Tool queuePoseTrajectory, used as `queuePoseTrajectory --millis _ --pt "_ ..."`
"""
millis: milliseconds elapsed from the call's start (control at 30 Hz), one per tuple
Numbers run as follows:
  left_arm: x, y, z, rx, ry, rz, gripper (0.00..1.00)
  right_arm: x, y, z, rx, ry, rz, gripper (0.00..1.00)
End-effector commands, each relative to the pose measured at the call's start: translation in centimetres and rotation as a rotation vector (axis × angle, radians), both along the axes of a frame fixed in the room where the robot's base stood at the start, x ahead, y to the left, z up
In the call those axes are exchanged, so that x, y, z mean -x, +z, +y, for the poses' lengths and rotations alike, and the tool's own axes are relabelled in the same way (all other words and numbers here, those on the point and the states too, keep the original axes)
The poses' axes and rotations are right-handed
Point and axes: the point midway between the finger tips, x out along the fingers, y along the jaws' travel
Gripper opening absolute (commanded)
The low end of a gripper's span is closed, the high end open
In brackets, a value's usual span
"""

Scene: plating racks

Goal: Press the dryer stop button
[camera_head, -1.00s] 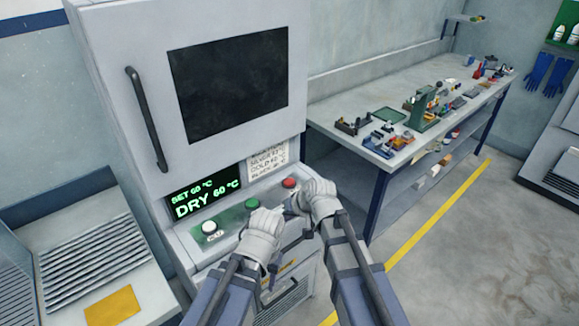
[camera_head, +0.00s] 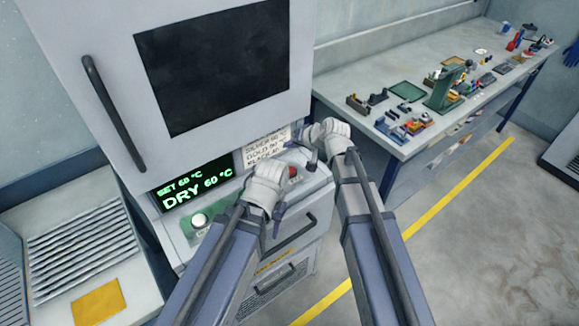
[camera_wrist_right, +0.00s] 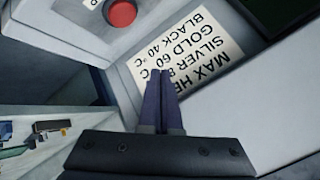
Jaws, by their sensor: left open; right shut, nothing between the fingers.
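The dryer (camera_head: 210,150) fills the left and middle of the head view; its green display (camera_head: 195,188) reads SET 60 °C, DRY 60 °C. On its panel, a red button (camera_head: 293,171) shows between my grippers, and a white button (camera_head: 199,220) is at the left. The green button is hidden behind my left gripper. My right gripper (camera_head: 311,160) is shut and empty, close to the red button. In the right wrist view its fingers (camera_wrist_right: 163,78) lie over the label, apart in the picture from the red button (camera_wrist_right: 122,13). My left gripper (camera_head: 281,203) is open, left of the red button.
A printed temperature label (camera_head: 266,148) is above the buttons. A dark handle (camera_head: 295,228) sits on the front below. A workbench (camera_head: 345,120) with small parts stands at the right. A slatted unit (camera_head: 80,250) stands at the left.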

Motion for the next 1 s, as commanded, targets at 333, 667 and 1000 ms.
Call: queuePoseTrajectory --millis 333,667,1000 --pt "0.0 -0.4 0.0 0.000 0.000 0.000 0.50 0.0 -0.4 0.0 0.000 0.001 0.001 0.00" --pt "0.0 -3.4 0.0 0.000 0.001 0.000 0.50 0.0 -3.4 0.0 0.000 0.001 0.001 0.00" --pt "0.0 -7.9 0.0 0.000 0.001 0.000 0.50 0.0 -7.9 0.0 0.000 0.001 0.001 0.00"
